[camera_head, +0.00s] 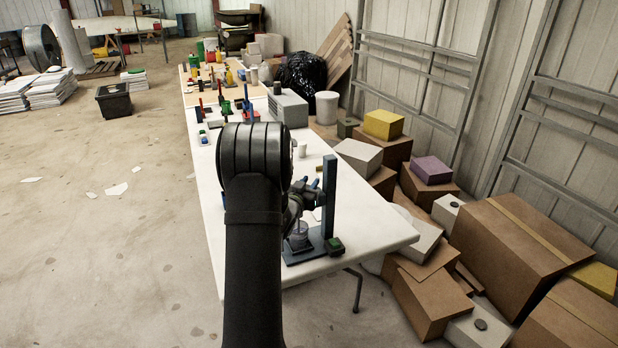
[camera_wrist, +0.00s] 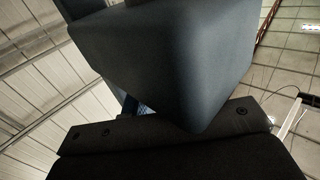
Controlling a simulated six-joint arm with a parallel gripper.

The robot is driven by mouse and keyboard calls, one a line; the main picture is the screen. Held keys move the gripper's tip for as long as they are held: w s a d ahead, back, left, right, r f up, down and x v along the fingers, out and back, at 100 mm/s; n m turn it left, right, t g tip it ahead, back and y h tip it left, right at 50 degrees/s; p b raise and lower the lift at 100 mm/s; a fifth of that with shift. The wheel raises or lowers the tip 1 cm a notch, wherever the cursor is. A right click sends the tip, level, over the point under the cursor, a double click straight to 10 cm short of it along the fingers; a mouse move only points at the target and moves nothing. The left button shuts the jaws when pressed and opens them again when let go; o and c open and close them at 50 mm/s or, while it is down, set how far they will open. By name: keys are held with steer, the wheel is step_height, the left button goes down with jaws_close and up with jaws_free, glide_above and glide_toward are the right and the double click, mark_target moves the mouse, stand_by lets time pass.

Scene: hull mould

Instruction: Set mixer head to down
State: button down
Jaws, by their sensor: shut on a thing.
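The mixer stands near the table's close end in the head view. Its blue-grey column (camera_head: 329,196) rises upright from a flat base (camera_head: 306,249). A grey bowl (camera_head: 299,238) sits on the base, left of the column. My gripper (camera_head: 305,198) is beside the column, above the bowl, shut on the mixer head. My arm hides much of it, and the fingertips cannot be made out. In the wrist view, a large blue-grey block (camera_wrist: 178,62), seemingly the mixer head, is very close to my dark gripper body. The head's exact tilt cannot be told.
The white table (camera_head: 352,243) runs away from me, with coloured items and a grey box (camera_head: 287,108) farther back. A small white cup (camera_head: 302,150) stands behind the mixer. Cardboard boxes (camera_head: 520,245) crowd the right side. The floor at left is mostly open.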

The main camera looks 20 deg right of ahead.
steer(key=c, duration=1.5)
jaws_free()
steer(key=shift+o, duration=0.2)
steer(key=v, duration=1.7)
steer(key=shift+s, duration=0.2)
steer(key=shift+w+a+r, duration=0.1)
steer(key=x, duration=1.7)
steer(key=shift+w, duration=0.1)
